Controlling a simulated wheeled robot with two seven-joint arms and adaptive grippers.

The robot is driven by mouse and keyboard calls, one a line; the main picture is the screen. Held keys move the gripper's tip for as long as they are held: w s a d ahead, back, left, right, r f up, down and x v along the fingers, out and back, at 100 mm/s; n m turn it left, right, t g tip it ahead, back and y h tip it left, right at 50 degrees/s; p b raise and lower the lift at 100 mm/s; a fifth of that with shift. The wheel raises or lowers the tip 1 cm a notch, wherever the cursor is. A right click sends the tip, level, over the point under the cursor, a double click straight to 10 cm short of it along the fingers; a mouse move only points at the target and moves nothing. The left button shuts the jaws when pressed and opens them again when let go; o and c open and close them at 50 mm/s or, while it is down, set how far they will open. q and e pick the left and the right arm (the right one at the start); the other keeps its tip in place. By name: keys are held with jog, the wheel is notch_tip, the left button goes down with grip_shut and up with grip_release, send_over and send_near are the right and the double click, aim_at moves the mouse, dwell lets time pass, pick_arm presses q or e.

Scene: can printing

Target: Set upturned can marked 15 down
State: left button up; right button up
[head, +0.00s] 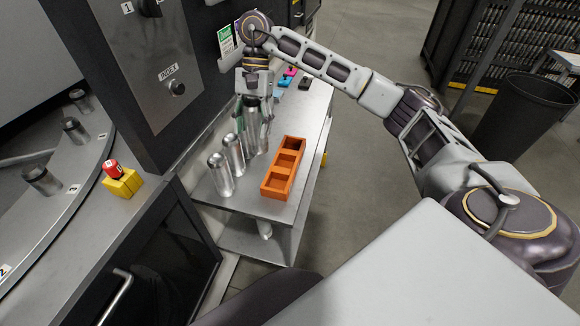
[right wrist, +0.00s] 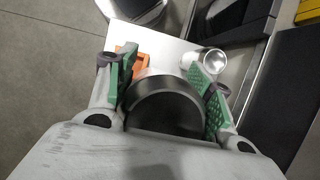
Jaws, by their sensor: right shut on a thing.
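My right gripper (head: 255,125) is over the steel side table (head: 215,203), pointing down and shut on a can. In the right wrist view the held can (right wrist: 165,108) shows as a wide dark round end between the green finger pads. In the head view the gripper largely hides it, and no number on it can be read. I cannot tell whether its base touches the table. Other silver cans, including a front one (head: 220,175) and one just behind it (head: 234,154), stand upright beside the gripper. My left gripper is not in view.
An orange divided tray (head: 276,186) lies on the table right of the cans. Small coloured blocks (head: 288,76) lie further back. The machine panel (head: 160,70) rises close on the left. A red button on a yellow box (head: 123,184) and a curved rail with cans (head: 42,180) are further left.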

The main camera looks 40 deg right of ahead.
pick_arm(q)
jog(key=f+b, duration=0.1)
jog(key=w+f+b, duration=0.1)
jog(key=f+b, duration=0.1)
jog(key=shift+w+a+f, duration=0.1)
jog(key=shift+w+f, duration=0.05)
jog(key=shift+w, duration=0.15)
pick_arm(e)
jog(key=w+d+f+m+t, duration=0.1)
jog(key=d+f+m+t, duration=0.2)
jog(key=d+m, duration=0.5)
jog(key=shift+w+d+f+y, duration=0.4)
jog(key=shift+d+f, duration=0.3)
jog(key=shift+d, duration=0.05)
jog(key=shift+f, duration=0.15)
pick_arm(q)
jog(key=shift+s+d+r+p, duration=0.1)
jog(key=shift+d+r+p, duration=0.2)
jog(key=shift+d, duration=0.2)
pick_arm(e)
notch_tip(320, 180, down, 6)
